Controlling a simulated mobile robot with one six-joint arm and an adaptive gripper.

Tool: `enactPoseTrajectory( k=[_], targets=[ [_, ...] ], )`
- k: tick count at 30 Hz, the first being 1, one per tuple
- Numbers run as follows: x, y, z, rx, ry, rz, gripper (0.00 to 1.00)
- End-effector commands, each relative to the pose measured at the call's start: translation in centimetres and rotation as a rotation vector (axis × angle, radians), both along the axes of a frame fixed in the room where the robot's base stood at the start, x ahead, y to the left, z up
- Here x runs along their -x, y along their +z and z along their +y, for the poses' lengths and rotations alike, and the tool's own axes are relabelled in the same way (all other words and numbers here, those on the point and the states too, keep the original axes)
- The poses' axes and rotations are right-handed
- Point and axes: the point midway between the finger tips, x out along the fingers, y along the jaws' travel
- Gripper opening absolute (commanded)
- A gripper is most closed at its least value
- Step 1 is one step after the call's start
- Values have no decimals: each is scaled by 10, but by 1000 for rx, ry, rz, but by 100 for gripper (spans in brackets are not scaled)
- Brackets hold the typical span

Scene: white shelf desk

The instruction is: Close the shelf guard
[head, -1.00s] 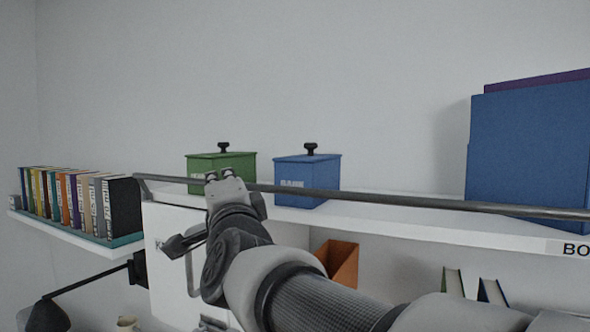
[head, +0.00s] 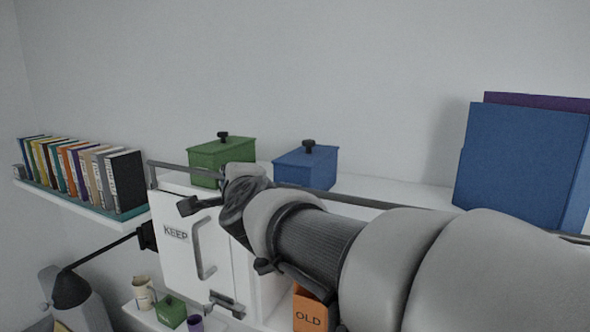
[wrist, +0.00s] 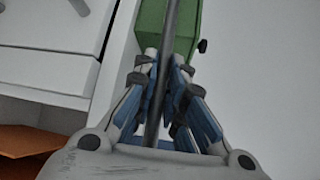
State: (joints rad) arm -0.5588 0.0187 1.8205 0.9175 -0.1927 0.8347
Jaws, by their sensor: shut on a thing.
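The shelf guard is a thin dark grey bar (head: 350,199) running along the front of the upper white shelf (head: 425,195), in front of the boxes. Its left end turns down near the white cabinet. In the wrist view the bar (wrist: 158,100) passes lengthwise between the blue-padded fingers of my gripper (wrist: 163,60), which is shut on it. In the head view my own wrist and arm hide the fingers and part of the bar. The bar's right end is hidden behind my arm or out of view.
A green box (head: 215,160) and a blue box (head: 305,168) stand on the shelf behind the bar. Large blue binders (head: 525,155) stand at right. A white cabinet marked KEEP (head: 180,255) is below. Books (head: 125,180) fill a left shelf; an orange holder (head: 308,310) is below.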

Motion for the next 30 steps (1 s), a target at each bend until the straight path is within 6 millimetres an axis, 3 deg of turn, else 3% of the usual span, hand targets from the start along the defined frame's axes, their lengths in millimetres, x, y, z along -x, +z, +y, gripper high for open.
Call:
enactPoseTrajectory(
  k=[10, 11, 19, 30],
  targets=[
    [-1, 3, -1, -5, -3, -4, 0],
    [-1, 3, -1, -5, -3, -4, 13],
    [0, 1, -1, -3, -2, -2, 31],
    [3, 2, -2, -2, 0, 0, 31]
  ],
)
